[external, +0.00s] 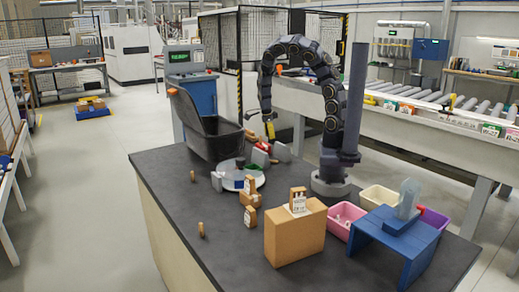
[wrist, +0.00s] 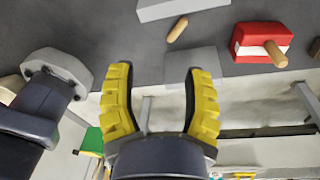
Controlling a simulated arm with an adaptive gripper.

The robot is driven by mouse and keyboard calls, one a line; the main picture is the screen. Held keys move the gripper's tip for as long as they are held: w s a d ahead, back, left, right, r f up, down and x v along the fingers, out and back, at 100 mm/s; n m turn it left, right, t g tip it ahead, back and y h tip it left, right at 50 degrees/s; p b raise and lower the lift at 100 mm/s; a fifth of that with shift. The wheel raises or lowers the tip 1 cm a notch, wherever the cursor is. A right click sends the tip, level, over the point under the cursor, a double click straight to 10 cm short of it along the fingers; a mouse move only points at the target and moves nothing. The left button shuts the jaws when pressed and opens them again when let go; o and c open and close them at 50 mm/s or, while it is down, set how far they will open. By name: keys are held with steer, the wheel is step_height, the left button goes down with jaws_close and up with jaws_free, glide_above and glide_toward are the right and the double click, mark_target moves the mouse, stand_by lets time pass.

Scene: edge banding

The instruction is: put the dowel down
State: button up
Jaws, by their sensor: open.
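A small tan dowel (wrist: 177,29) lies on the dark tabletop in the wrist view, just beyond my fingertips and apart from them. My gripper (wrist: 160,75) has its two yellow fingers spread, with nothing held between them. A second tan peg (wrist: 276,54) sticks out from a red and white block (wrist: 262,40) to the right. I cannot clearly pick out the lying dowel in that view.
A grey block (wrist: 190,64) sits beyond my fingers at the table edge. The external view shows a black bin (external: 203,130), a round turntable (external: 237,178), a cardboard box (external: 295,236) and a blue stand (external: 392,248). The table's left front is mostly clear.

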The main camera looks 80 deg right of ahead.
mark_target(273, 162)
steer(key=d+f+m, duration=0.2)
steer(key=f+m, duration=0.1)
steer(key=d+f+m, duration=0.1)
steer(key=f, duration=0.1)
steer(key=shift+f+m, duration=0.15)
steer(key=shift+m, duration=0.25)
steer(key=shift+s+f, duration=0.1)
steer(key=shift+f, duration=0.2)
steer(key=shift+s+a+f, duration=0.1)
steer(key=shift+s+f, duration=0.05)
steer(key=shift+f, duration=1.05)
steer(key=shift+s+d+f, duration=0.1)
steer(key=shift+s+f, duration=0.1)
steer(key=shift+f, duration=1.05)
steer(key=shift+s+a+f, duration=0.1)
steer(key=shift+s+f, duration=0.05)
steer(key=shift+f, duration=1.05)
steer(key=c, duration=0.8)
jaws_close()
